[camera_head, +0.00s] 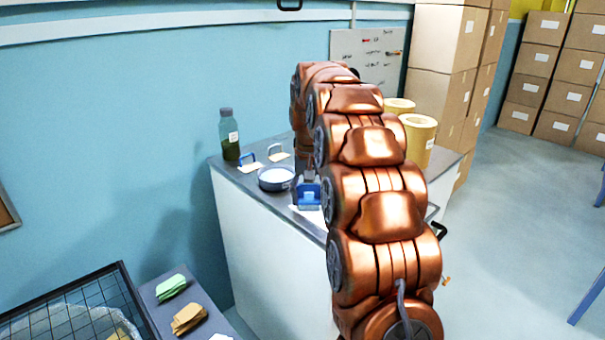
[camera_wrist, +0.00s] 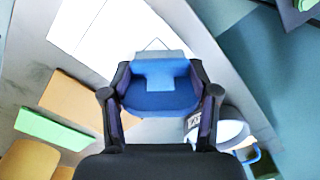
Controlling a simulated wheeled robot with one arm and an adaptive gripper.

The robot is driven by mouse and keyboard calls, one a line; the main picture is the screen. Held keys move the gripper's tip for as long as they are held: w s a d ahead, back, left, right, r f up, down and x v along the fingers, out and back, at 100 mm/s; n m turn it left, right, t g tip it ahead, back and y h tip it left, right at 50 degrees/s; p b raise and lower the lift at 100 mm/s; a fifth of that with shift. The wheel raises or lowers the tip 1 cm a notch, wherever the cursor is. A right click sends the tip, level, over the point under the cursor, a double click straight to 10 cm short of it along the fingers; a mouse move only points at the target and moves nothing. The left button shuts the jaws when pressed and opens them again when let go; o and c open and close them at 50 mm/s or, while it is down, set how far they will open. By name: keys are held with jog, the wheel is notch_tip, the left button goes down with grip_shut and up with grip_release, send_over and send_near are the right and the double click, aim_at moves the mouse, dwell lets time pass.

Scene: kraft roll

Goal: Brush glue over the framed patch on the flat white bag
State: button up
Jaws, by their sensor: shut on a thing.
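My gripper (camera_wrist: 160,78) is shut on a blue brush (camera_wrist: 160,98) with a lighter blue raised part and a grey-blue front edge. In the head view the blue brush (camera_head: 308,197) shows low over the counter, partly hidden by my arm. The flat white bag (camera_wrist: 105,32) lies on the counter just beyond the brush in the wrist view. A thin dark angled line, perhaps part of the frame, shows on it beside the brush. I cannot tell whether the bristles touch the bag. A round pot with white contents (camera_head: 277,177) stands left of the brush in the head view.
Yellow rolls (camera_head: 418,138) stand behind my arm. Orange (camera_wrist: 70,100) and green pieces (camera_wrist: 50,130) lie left in the wrist view. A wire basket (camera_head: 75,305) is at lower left.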

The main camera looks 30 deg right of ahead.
aim_at(302, 201)
jog(key=shift+s+a, duration=0.25)
jog(key=shift+a, duration=0.9)
notch_tip(302, 201, up, 3)
jog(key=shift+w+d+f, duration=0.1)
jog(key=shift+f, duration=0.05)
jog(key=shift+r+p, duration=1.4)
jog(key=shift+r, duration=1.3)
